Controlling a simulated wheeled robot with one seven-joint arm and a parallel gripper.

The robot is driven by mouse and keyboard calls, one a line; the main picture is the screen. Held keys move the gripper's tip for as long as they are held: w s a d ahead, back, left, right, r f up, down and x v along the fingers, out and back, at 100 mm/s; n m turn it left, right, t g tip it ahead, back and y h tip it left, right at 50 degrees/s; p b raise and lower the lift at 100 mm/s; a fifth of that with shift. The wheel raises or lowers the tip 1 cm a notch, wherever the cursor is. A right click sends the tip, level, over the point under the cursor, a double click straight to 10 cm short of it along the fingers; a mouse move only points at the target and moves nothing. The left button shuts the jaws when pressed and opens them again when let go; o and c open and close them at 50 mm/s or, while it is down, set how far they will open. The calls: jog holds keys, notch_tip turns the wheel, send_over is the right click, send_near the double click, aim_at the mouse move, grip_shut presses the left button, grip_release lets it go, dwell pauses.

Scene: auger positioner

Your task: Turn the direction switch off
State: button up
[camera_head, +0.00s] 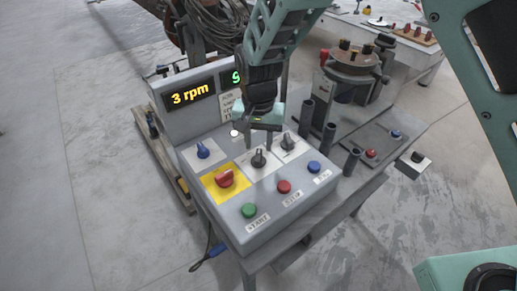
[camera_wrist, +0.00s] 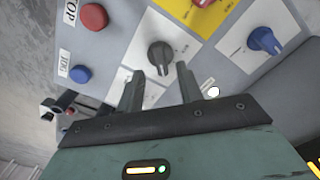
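Two black rotary switches sit on white plates on the grey control panel (camera_head: 228,232): a near one (camera_head: 259,158) and a far one (camera_head: 288,142). Their labels are too small to read, so I cannot tell which is the direction switch. The near black switch also shows in the wrist view (camera_wrist: 160,53), just beyond my fingertips. My gripper (camera_head: 262,135) is above the back of the panel, pointing down. In the wrist view my gripper (camera_wrist: 160,70) has its fingers apart with nothing held. The left finger and its surroundings partly hide the far switch's plate.
A red knob (camera_head: 225,177) on a yellow plate and a blue knob (camera_head: 203,150) are close by. Green (camera_head: 249,210), red (camera_head: 284,186) and blue (camera_head: 313,166) buttons line the front. A display (camera_head: 189,94) reading 3 rpm stands behind. Dark upright tubes (camera_head: 329,136) stand to the right.

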aim_at(258, 154)
jog(key=shift+f, duration=2.1)
jog(key=shift+c, duration=0.3)
grip_shut()
jog(key=n, duration=0.8)
jog(key=shift+n+b, duration=0.3)
